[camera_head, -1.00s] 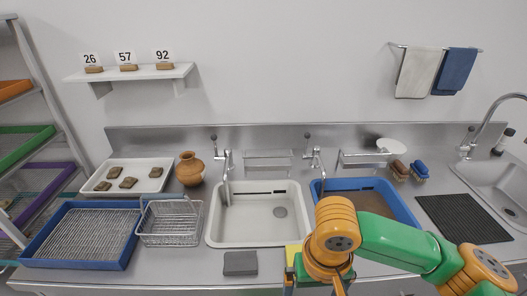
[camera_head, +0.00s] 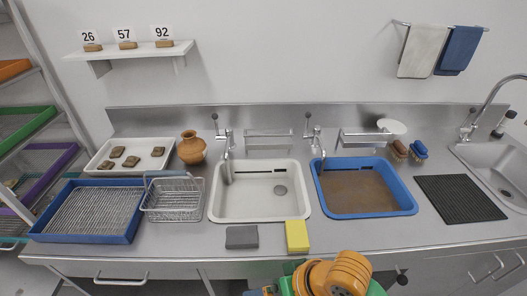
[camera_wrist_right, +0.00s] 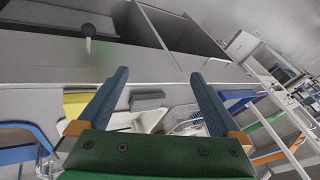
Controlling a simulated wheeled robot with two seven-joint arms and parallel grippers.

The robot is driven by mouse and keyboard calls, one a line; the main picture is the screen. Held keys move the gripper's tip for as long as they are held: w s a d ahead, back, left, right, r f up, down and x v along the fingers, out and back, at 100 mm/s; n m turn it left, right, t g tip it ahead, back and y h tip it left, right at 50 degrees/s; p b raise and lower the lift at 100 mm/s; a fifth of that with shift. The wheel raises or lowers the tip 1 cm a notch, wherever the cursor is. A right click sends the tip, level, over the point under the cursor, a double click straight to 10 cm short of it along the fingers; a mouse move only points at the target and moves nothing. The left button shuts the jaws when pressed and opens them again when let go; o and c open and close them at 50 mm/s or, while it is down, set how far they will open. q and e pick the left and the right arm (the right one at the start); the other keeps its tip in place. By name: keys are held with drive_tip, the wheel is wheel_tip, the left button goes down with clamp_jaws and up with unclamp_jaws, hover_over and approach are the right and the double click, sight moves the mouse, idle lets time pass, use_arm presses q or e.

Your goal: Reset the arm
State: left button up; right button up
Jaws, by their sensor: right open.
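My right arm (camera_head: 335,276) shows at the bottom of the head view, in front of the counter's front edge. My right gripper (camera_wrist_right: 160,88) shows in the right wrist view with its two blue fingers spread apart and nothing between them. In the head view its fingers are out of frame. My left gripper is in neither view.
A yellow sponge (camera_head: 297,236) and a grey block (camera_head: 241,237) lie near the counter's front edge. Behind them are a white sink (camera_head: 215,205), a blue basin (camera_head: 409,197), a wire basket (camera_head: 173,201), a sherd tray (camera_head: 98,150) and an orange jar (camera_head: 191,149).

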drive_tip(key=s+d+f+m+h, duration=0.1)
drive_tip(key=s+d+f+h, duration=0.25)
drive_tip(key=d, duration=0.45)
drive_tip(key=s+d+f+h, duration=0.2)
drive_tip(key=s+d+f, duration=0.25)
drive_tip(key=d, duration=0.35)
drive_tip(key=s+f+x, duration=0.1)
drive_tip(key=s+x, duration=0.2)
drive_tip(key=x, duration=1.2)
drive_tip(key=s+d+f+g, duration=0.1)
drive_tip(key=s+f, duration=1)
drive_tip(key=s, duration=0.2)
drive_tip(key=shift+s+d+f+g, duration=0.2)
drive_tip(key=shift+s+f+g, duration=0.1)
drive_tip(key=shift+f, duration=0.05)
